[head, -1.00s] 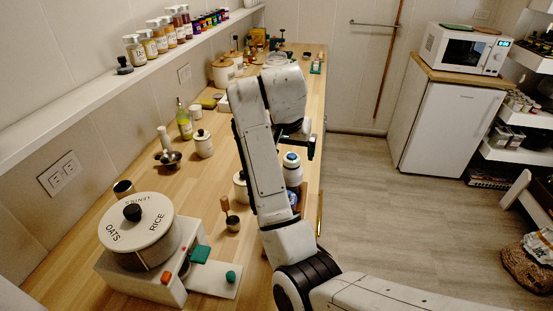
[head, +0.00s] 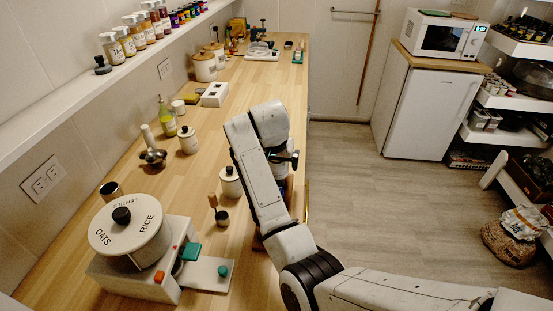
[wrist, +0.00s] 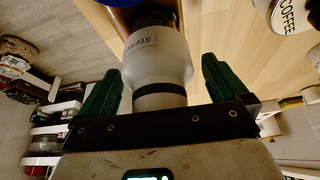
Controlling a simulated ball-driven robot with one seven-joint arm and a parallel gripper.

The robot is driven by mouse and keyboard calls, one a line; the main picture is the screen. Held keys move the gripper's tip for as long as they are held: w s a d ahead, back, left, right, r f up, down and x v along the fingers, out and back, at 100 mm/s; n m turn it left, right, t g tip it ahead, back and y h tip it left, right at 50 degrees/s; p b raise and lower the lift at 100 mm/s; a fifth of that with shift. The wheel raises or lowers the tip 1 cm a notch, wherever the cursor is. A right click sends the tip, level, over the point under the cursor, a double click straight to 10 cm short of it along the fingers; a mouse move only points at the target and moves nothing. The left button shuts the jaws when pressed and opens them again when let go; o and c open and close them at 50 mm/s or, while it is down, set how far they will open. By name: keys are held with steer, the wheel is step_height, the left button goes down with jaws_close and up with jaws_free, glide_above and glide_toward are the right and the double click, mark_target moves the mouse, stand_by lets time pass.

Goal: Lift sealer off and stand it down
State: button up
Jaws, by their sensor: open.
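A white, rounded device with a black band and dark lettering, which looks like the sealer (wrist: 158,68), stands between the two green fingers of my gripper (wrist: 160,84) in the wrist view. The fingers are open, with visible gaps on both sides of it. A strip of blue (wrist: 130,3) shows past its far end, likely what it sits on. In the head view my gripper (head: 284,156) is at the counter's right edge, and my arm hides the sealer almost wholly.
A cream lidded jar (head: 230,182) and a small cup with a wooden-handled tool (head: 221,216) stand close left of my arm. A drum marked OATS and RICE (head: 131,232) sits front left. Bare wooden counter (head: 245,110) lies beyond my arm. A white block (head: 215,94) is farther back.

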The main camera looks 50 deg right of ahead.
steer(key=shift+f, duration=0.1)
steer(key=shift+c, duration=0.2)
steer(key=c, duration=1.2)
steer(key=shift+r+b, duration=0.3)
steer(key=shift+r, duration=0.25)
step_height(320, 180, up, 2)
steer(key=shift+d+r+b, duration=0.1)
steer(key=shift+r+b, duration=0.1)
steer(key=shift+b, duration=0.2)
steer(key=s+r+p, duration=0.2)
steer(key=s+r, duration=0.2)
steer(key=s+r+p, duration=0.3)
steer(key=s+r, duration=0.1)
steer(key=s, duration=0.1)
steer(key=s+d+r+p, duration=0.1)
steer(key=s+r+p, duration=0.1)
steer(key=s+r, duration=0.2)
steer(key=shift+s+r+p, duration=0.3)
steer(key=shift+s, duration=0.15)
